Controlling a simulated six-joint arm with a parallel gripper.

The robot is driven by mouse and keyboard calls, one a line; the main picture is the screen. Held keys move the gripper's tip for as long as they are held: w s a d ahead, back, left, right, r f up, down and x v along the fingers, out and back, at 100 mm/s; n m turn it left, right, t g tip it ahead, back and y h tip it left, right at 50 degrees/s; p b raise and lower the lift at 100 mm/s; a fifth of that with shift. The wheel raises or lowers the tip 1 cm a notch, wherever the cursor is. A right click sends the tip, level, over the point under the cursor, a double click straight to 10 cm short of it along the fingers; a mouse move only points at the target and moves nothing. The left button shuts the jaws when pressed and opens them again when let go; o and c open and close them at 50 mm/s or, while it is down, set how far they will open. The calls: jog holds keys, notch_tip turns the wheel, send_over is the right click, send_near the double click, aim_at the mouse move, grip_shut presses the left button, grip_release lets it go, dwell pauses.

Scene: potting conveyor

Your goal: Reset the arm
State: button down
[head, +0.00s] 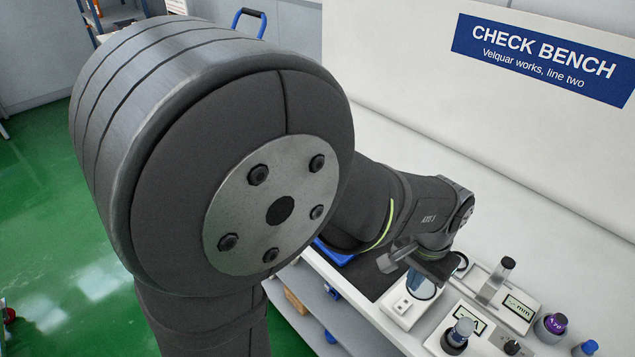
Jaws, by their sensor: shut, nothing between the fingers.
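My grey arm fills the left and middle of the head view. Its far end reaches over the bench (540,190), beside the small instruments. My gripper (394,258) shows small and partly covered by the arm at that end, above a dark mat (372,279). It is shut and I see nothing held in it.
Close by stands a white device (402,308) with a round glass disc (421,286). To the right are a gauge with a display (519,307), another meter (470,333) and a purple-topped round piece (555,323). The bench behind them is bare up to the signed back panel (541,55).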

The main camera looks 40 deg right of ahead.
aim_at(406, 301)
notch_tip(406, 301, down, 6)
dwell(0.4)
jog(key=shift+r, duration=0.15)
